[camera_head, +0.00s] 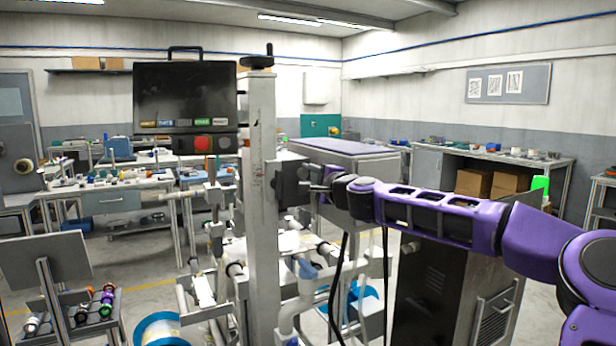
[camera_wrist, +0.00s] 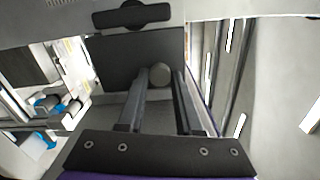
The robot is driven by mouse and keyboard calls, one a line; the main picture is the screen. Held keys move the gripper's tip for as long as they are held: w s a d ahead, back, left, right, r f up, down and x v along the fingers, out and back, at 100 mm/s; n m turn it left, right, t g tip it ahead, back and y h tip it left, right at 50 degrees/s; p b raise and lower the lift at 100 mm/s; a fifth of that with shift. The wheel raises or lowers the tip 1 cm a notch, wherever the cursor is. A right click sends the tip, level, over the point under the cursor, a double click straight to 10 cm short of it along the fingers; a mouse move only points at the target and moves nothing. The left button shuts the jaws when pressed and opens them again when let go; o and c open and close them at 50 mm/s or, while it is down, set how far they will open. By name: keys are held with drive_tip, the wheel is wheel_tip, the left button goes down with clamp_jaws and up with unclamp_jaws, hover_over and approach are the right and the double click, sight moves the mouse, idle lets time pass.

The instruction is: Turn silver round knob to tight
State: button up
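The silver round knob (camera_wrist: 160,75) shows in the wrist view as a small grey disc in front of a dark panel (camera_wrist: 112,58). My gripper (camera_wrist: 161,78) points at the panel with its two long fingers apart. The knob lies between the fingertips in this view, close to the left finger, with a narrow dark gap on the right. I cannot tell whether either finger touches it. In the head view my gripper (camera_head: 318,188) reaches left to a dark box (camera_head: 292,183) on the machine's upright column; the knob is hidden there.
A black handle (camera_wrist: 132,15) sits above the panel. In the head view, a dark control screen (camera_head: 186,95) with buttons stands left of the column (camera_head: 262,240). Black cables hang below my gripper. A dark cabinet (camera_head: 450,275) stands under my arm.

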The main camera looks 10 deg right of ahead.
drive_tip(key=o, duration=0.4)
drive_tip(key=shift+o, duration=0.2)
drive_tip(key=v, duration=1.7)
drive_tip(key=shift+s+p, duration=0.15)
drive_tip(key=shift+p, duration=0.2)
